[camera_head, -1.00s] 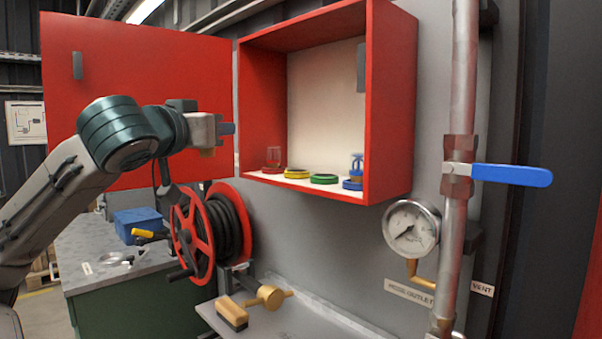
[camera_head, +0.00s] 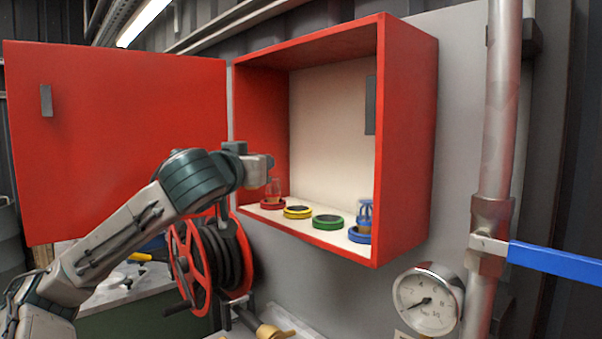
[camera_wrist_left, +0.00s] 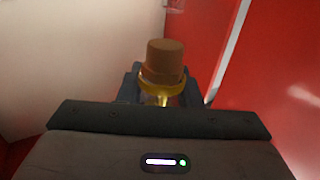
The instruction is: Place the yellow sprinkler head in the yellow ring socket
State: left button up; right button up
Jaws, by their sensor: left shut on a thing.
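The yellow ring socket (camera_head: 297,212) lies on the floor of the red wall cabinet, between the red and green ring sockets, and looks empty. My left gripper (camera_head: 266,166) is at the cabinet's open left side, above the red socket and left of the yellow one. In the left wrist view, my left gripper (camera_wrist_left: 162,88) is shut on the yellow sprinkler head (camera_wrist_left: 163,72), whose brown end points up in the picture. In the head view the sprinkler head is hidden or too small to make out. My right gripper is not in view.
A blue one (camera_head: 365,212) stands in the blue socket (camera_head: 359,236). The green socket (camera_head: 328,222) looks empty. The open red cabinet door (camera_head: 110,130) is behind my arm; a hose reel (camera_head: 208,255) is below.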

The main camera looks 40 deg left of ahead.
pick_arm(q)
jog(key=p, duration=0.9)
send_over(301, 207)
jog(key=shift+s+f, duration=0.1)
jog(key=shift+f, duration=0.95)
jog(key=shift+s+a+f+p, duration=0.2)
jog(key=shift+f+p, duration=0.1)
jog(key=shift+f, duration=0.25)
jog(key=shift+w+d+f+p, duration=0.1)
jog(key=shift+f+p, duration=0.35)
jog(key=shift+f, duration=0.3)
jog(key=shift+w+d+f+p, duration=0.1)
jog(key=shift+f+p, duration=0.3)
jog(key=shift+f, duration=0.3)
jog(key=shift+a+f, duration=0.1)
jog(key=shift+f, duration=0.25)
